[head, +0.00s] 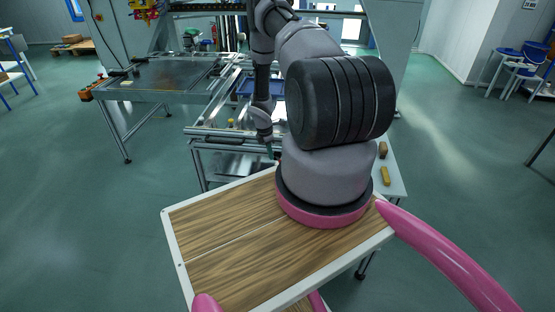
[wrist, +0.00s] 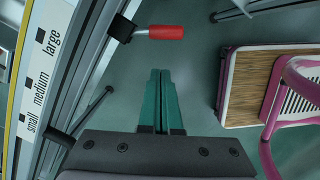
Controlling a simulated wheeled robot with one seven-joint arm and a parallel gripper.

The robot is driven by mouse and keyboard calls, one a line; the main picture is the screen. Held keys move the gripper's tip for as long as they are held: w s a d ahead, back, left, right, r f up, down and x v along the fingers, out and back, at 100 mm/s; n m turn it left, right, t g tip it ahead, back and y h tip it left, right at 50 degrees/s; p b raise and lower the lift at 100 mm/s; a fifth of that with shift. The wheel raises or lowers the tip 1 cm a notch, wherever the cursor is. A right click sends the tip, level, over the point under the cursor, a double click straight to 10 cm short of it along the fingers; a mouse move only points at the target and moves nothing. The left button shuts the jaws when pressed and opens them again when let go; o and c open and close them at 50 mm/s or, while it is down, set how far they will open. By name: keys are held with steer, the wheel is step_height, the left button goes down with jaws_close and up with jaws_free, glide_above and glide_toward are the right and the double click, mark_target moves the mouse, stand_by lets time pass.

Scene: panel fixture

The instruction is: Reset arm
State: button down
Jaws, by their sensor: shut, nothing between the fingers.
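My gripper shows in the wrist view with its two green fingers (wrist: 160,76) side by side and closed together, holding nothing. The fingers are over the open floor, between the fixture's edge on the left and my own wooden-topped base on the right. In the head view my arm rises from my base and bends down; the gripper (head: 270,150) is small and partly hidden there, by the fixture's near edge.
A red handle (wrist: 166,32) on a black mount sticks out from the fixture, ahead of the fingertips. A strip marked small, medium, large (wrist: 38,85) runs along the left. A metal-topped table (head: 165,75) stands left of the fixture frame. Yellow (head: 386,176) and brown (head: 383,150) blocks lie right.

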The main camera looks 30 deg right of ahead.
step_height(320, 180, up, 8)
steer(key=a, duration=0.1)
steer(key=shift+w+r, duration=0.15)
steer(key=shift+r, duration=0.1)
steer(key=a+r+m+t, duration=0.1)
steer(key=a+r+m, duration=0.15)
steer(key=r, duration=0.95)
steer(key=a+r+m+t, duration=0.1)
steer(key=r+m, duration=0.3)
steer(key=r, duration=0.8)
steer(key=a+r+m+t, duration=0.1)
steer(key=a+r+m, duration=0.15)
steer(key=r, duration=0.95)
steer(key=s+a+r+m+t+y, duration=0.1)
steer(key=s+a+r+m, duration=0.2)
steer(key=s+r, duration=0.4)
steer(key=s+a+r+m+t, duration=0.1)
steer(key=s+a+r+m, duration=0.3)
steer(key=r, duration=0.5)
steer(key=s+a+r+m+t+y, duration=0.1)
steer(key=s+a+r+m, duration=0.1)
steer(key=s, duration=0.6)
steer(key=s+a+r+m+t+y, duration=0.1)
steer(key=s+a+r, duration=0.3)
steer(key=s, duration=0.5)
steer(key=shift+a+r+m+y, duration=0.35)
steer(key=shift+a+m+y, duration=0.15)
steer(key=shift+a+m, duration=0.2)
steer(key=shift+t, duration=0.3)
